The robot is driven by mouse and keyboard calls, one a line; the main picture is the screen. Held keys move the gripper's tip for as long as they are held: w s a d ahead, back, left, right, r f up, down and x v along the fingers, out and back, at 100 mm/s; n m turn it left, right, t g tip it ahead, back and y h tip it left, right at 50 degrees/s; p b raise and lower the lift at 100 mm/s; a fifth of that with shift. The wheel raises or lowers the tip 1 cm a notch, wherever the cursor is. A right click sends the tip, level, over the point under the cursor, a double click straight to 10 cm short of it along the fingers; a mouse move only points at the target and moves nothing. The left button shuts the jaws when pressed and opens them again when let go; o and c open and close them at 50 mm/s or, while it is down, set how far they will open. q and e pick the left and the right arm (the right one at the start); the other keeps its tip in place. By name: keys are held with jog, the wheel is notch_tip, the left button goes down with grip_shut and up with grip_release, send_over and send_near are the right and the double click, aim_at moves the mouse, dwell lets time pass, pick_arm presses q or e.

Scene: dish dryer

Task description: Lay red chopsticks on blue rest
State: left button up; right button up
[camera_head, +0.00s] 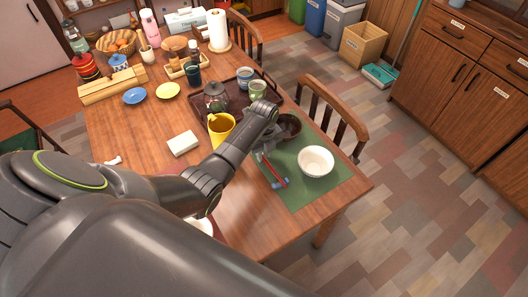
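The red chopsticks (274,171) are at the left part of the green placemat, slanting from below my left gripper toward the near right. The small blue rest (280,184) is on the placemat at their near end; I cannot tell whether they touch it. My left gripper (264,152) points down just above the far end of the chopsticks. Its fingers are small and partly hidden by my arm, so I cannot tell whether they are open or shut. My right gripper is not in view.
A white bowl (316,160) stands on the green placemat (308,191), with a dark bowl (291,126) behind it. A yellow mug (219,131) and a white block (183,143) are left of my forearm. A dark tray (233,90) holds cups and a teapot (215,95).

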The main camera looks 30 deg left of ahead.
aim_at(264, 158)
pick_arm(q)
jog(key=shift+o, duration=1.4)
jog(key=shift+r, duration=0.1)
notch_tip(264, 158, up, 13)
